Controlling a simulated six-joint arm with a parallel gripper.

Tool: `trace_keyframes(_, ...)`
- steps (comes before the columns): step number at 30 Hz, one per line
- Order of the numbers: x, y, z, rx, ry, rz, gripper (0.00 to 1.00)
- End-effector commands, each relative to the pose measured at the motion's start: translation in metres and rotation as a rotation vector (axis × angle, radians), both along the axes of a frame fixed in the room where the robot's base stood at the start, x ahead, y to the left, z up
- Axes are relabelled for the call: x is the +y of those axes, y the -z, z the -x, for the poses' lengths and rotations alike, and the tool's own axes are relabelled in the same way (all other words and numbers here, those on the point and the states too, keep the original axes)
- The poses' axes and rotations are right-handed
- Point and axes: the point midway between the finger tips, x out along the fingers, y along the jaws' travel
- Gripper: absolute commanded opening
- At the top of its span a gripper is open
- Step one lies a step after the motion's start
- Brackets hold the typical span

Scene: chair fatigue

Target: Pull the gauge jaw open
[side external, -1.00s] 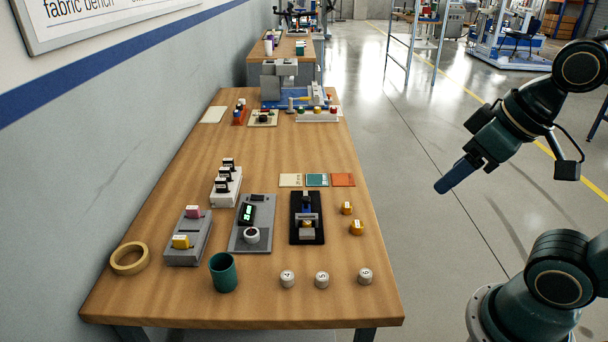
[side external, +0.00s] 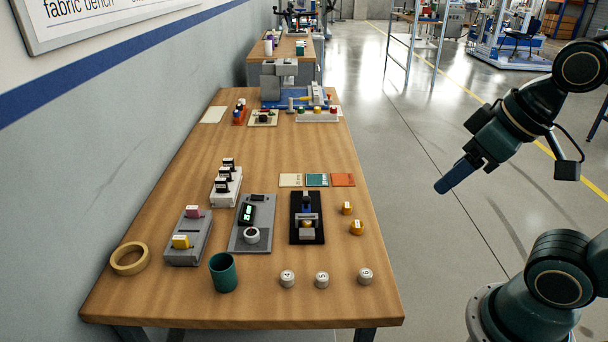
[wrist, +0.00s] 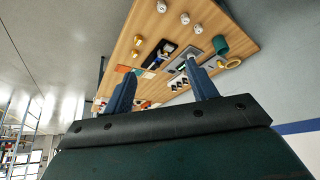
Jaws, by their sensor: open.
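A small device with blue and silver parts on a black base (side external: 307,220) stands on the table, right of a grey device with a lit green display (side external: 251,224) and a round cup-like part. I cannot tell for certain which of them carries the gauge jaw, nor whether the jaw is open. Both also show small in the wrist view, the black-based one (wrist: 160,55) between my fingers' lines. My gripper (side external: 440,188) hangs in the air right of the table, far from both devices. In the wrist view its blue fingers (wrist: 161,70) are apart with nothing between them.
On the wooden table (side external: 200,305) stand a green cup (side external: 223,272), a tape roll (side external: 129,258), white weights (side external: 322,280), yellow knobs (side external: 357,228), a grey slotted block (side external: 187,238) and a white rack (side external: 227,186). A larger blue-based machine (side external: 285,95) stands behind.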

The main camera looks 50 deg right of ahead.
Motion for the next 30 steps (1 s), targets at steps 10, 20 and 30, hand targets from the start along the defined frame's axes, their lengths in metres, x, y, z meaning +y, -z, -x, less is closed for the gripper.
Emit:
trace_keyframes(10,0.000,-0.001,-0.001,0.002,0.005,-0.003,0.45)
trace_keyframes(20,-0.002,-0.015,-0.031,0.046,0.120,-0.056,0.45)
trace_keyframes(30,-0.007,-0.031,-0.096,0.126,0.366,-0.156,0.45)
